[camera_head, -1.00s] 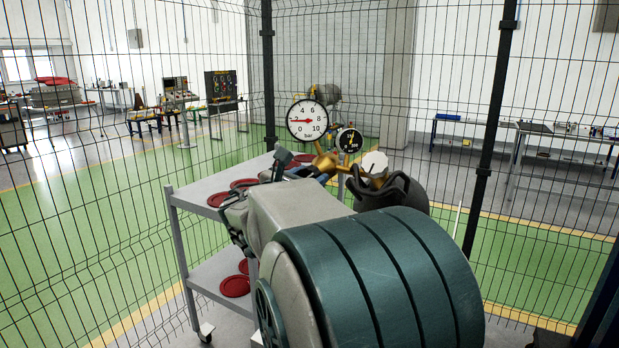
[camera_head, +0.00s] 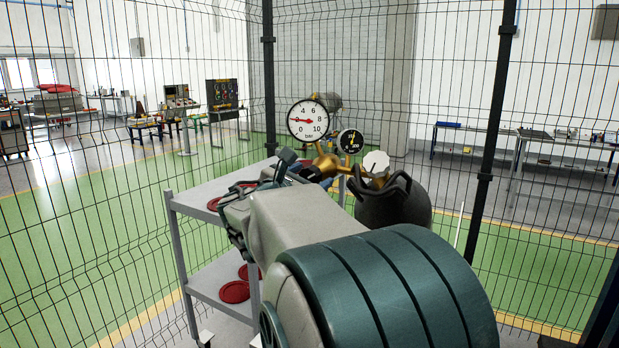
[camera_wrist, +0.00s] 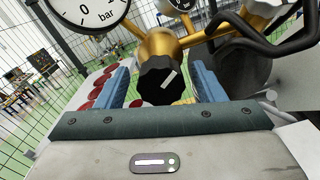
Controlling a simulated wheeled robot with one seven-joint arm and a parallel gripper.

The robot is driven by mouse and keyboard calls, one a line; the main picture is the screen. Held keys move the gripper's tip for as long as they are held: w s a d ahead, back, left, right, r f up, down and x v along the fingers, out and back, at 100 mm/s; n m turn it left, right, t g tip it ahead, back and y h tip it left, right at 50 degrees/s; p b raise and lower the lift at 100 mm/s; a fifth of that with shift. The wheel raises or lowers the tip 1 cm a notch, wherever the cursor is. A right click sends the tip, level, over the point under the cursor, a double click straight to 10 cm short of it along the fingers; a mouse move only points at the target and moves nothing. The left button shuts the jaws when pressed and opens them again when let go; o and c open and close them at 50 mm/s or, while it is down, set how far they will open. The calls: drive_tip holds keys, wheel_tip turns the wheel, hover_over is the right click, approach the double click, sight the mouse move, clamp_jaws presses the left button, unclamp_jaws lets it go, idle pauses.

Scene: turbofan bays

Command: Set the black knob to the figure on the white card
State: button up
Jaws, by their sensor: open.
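The black knob (camera_wrist: 160,82), with a white pointer line, sits at the front of a brass regulator (camera_wrist: 161,43). My gripper (camera_wrist: 160,88) is open, with one blue finger on each side of the knob; I cannot tell whether either finger touches it. In the head view, my arm hides most of the knob, and my gripper (camera_head: 305,172) shows at the regulator. The large white dial gauge (camera_head: 308,119) reads bar, with its red needle near 2. A white card with a figure is not clearly visible in either view.
A grey cart (camera_head: 190,205) with red discs (camera_head: 235,291) is to the left. Wire fencing (camera_head: 560,150) encloses the area.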

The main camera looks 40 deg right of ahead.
drive_tip(key=b+v, duration=0.1)
drive_tip(key=v, duration=1.2)
drive_tip(key=shift+s+a+b, duration=0.2)
drive_tip(key=shift+a+b, duration=0.15)
drive_tip(key=s+a+f+m+g+y, duration=0.1)
drive_tip(key=s+f+m+y, duration=0.2)
drive_tip(key=f, duration=0.3)
drive_tip(key=s+a+f+m+g+y+p, duration=0.1)
drive_tip(key=s+a+f+m+y, duration=0.15)
drive_tip(key=f, duration=0.35)
drive_tip(key=s+a+f+m+g+y, duration=0.1)
drive_tip(key=s+f+m+g+y, duration=0.15)
drive_tip(key=f+m, duration=0.2)
drive_tip(key=s+a+f+m+y+p, duration=0.1)
drive_tip(key=s+a+f+m+y, duration=0.4)
drive_tip(key=a+f+m+y, duration=0.3)
drive_tip(key=a+f+m, duration=0.1)
drive_tip(key=a, duration=0.2)
drive_tip(key=shift+y, duration=0.3)
drive_tip(key=shift+s+d+t, duration=0.1)
drive_tip(key=shift+s+t, duration=0.05)
drive_tip(key=shift+t, duration=0.1)
